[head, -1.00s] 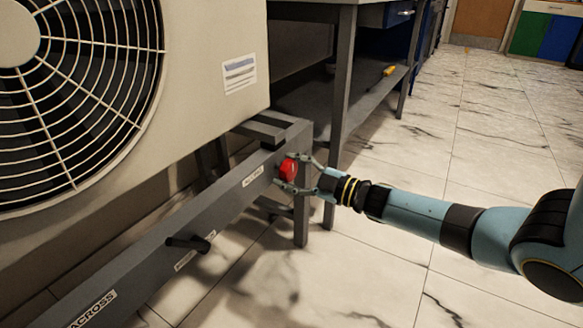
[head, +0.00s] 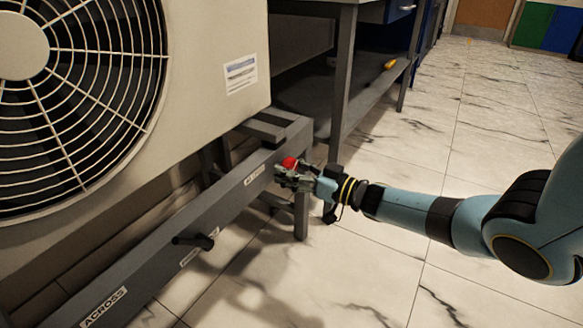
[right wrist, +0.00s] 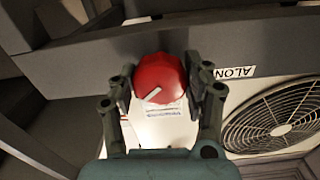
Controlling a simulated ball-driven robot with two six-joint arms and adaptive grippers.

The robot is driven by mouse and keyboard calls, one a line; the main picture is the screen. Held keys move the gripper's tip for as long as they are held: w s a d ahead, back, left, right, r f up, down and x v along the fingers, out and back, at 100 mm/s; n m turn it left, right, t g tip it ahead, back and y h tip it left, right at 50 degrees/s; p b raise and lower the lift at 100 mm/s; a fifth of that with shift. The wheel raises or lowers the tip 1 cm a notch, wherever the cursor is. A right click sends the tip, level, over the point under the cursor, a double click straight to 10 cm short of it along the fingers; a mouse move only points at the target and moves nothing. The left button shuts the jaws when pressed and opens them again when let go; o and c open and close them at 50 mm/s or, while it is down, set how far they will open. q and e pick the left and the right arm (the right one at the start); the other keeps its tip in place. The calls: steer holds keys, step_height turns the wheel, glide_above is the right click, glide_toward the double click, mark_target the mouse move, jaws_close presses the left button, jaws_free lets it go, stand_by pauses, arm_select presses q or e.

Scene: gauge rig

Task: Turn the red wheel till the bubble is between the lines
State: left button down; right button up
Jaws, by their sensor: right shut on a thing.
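The red wheel (head: 290,162) sits on the end of the grey frame beam (head: 228,196). It also shows in the right wrist view (right wrist: 160,79), with a pale pointer mark on its face. My right gripper (head: 283,174) is shut on the red wheel, with one finger on each side of it in the right wrist view (right wrist: 159,90). In the head view its fingers partly cover the wheel. Neither the bubble nor its lines can be seen in these views. My left gripper is not in view.
A large fan unit (head: 200,75) stands above the beam. A black handle (head: 193,240) sticks out of the beam near an "ACROSS" label (head: 103,307). A grey bench leg (head: 341,85) stands behind my right gripper.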

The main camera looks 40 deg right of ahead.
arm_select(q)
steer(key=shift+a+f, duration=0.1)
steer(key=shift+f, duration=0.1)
arm_select(e)
steer(key=shift+f+m, duration=0.1)
steer(key=shift+m, duration=0.7)
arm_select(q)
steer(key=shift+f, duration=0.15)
arm_select(e)
steer(key=o, duration=1)
steer(key=shift+c, duration=0.2)
steer(key=shift+o, duration=1)
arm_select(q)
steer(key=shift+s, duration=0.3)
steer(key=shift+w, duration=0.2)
arm_select(e)
steer(key=v, duration=1.2)
